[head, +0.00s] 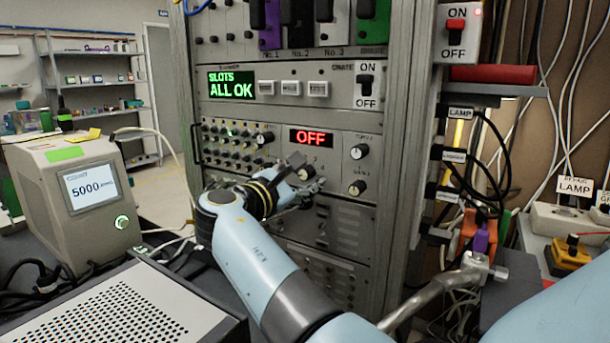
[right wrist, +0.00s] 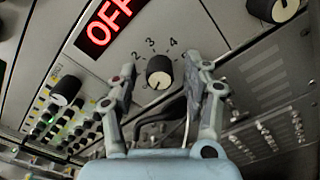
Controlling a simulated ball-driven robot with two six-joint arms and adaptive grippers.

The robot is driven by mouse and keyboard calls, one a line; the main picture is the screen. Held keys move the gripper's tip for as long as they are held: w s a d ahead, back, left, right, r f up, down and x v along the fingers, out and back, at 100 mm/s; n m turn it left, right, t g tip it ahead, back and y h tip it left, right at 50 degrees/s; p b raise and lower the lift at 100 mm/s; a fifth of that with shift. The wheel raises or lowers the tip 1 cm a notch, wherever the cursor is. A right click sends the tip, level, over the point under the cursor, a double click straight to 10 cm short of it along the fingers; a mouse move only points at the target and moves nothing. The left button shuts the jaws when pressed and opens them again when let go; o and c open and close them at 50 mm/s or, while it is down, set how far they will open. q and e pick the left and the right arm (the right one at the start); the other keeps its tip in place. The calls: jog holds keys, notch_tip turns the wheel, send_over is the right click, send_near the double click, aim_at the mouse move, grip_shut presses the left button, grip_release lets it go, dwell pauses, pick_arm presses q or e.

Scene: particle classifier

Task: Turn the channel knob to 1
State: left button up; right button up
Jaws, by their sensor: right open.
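The channel knob (right wrist: 159,72) is a dark round knob with a pale face, on the grey panel under the red OFF display (right wrist: 110,20). The marks 2, 3 and 4 show around it in the right wrist view; I cannot read its pointer clearly, and no 1 is legible. My right gripper (right wrist: 162,88) is open, with one finger on each side of the knob and gaps between. In the head view my right gripper (head: 305,178) is at the panel below the OFF display (head: 311,138) and mostly hides the knob. My left gripper is not in view.
Other knobs sit nearby: one left of the display (head: 264,138) and two at right, upper (head: 359,152) and lower (head: 357,187). A green ALL OK screen (head: 232,85) and an ON/OFF switch (head: 367,85) are above. A beige box reading 5000 (head: 45,190) stands at left.

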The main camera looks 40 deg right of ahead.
jog(key=shift+c, duration=0.2)
jog(key=c, duration=0.9)
grip_shut()
jog(key=m+b, duration=0.3)
jog(key=shift+f+m, duration=0.25)
jog(key=shift+m, duration=0.05)
jog(key=m+b, duration=0.3)
jog(key=b, duration=0.1)
jog(key=shift+m, duration=0.3)
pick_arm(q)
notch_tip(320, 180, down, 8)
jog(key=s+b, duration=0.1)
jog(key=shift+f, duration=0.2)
pick_arm(e)
jog(key=shift+r+m, duration=0.1)
jog(key=shift+m, duration=0.8)
